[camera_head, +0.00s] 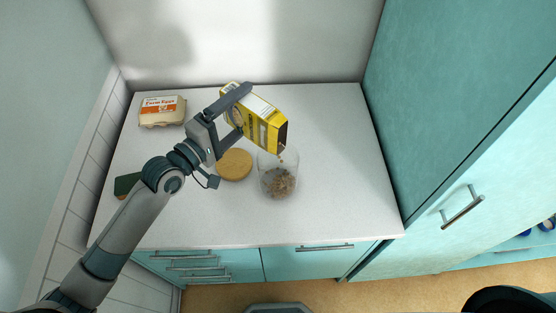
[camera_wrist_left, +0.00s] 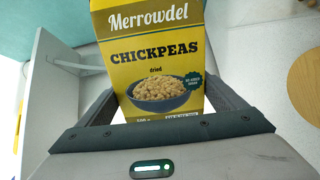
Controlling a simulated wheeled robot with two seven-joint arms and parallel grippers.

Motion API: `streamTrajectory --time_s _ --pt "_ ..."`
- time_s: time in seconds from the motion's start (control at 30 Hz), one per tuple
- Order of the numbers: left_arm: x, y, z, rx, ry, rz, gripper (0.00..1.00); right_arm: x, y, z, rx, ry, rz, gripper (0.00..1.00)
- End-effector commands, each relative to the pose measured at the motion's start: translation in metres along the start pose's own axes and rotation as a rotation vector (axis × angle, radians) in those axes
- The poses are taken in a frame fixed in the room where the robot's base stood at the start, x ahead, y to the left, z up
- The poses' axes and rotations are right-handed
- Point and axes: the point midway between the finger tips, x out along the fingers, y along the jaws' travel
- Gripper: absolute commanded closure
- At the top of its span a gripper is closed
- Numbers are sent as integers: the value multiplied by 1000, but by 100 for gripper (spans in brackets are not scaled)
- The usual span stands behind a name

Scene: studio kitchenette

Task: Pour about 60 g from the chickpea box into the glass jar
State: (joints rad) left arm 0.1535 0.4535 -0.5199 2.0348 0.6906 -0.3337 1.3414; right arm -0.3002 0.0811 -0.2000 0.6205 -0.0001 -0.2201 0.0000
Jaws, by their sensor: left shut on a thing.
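The yellow chickpea box (camera_head: 262,118) is held tilted above the counter, its dark open end pointing down to the right. My left gripper (camera_head: 240,106) is shut on it, and the left wrist view shows the box front (camera_wrist_left: 155,60) between the fingers. The clear glass jar (camera_head: 266,172) stands on the counter just below the box's lower end. Chickpeas (camera_head: 281,183) lie in the bottom of the jar, and a few pieces show between the box opening and the jar. My right gripper is not in view.
A round wooden lid or board (camera_head: 234,165) lies left of the jar. An egg carton (camera_head: 162,111) stands at the back left. A dark green item (camera_head: 127,185) lies at the left edge. The counter (camera_head: 340,170) is clear to the right, up to a tall teal cabinet (camera_head: 450,110).

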Motion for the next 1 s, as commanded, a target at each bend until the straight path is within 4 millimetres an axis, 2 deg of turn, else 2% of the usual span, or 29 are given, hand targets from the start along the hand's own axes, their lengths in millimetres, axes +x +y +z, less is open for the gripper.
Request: streamTrajectory --time_s 0.03,0.1,0.67,1.0 --pt "0 -14 -4 -50 1 1 40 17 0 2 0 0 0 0" --pt "0 -20 -7 -119 2 1 40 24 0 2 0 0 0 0" --pt "0 -16 -8 -147 1 0 39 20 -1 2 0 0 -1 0" --pt "0 -28 -13 -231 1 1 40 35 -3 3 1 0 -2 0"
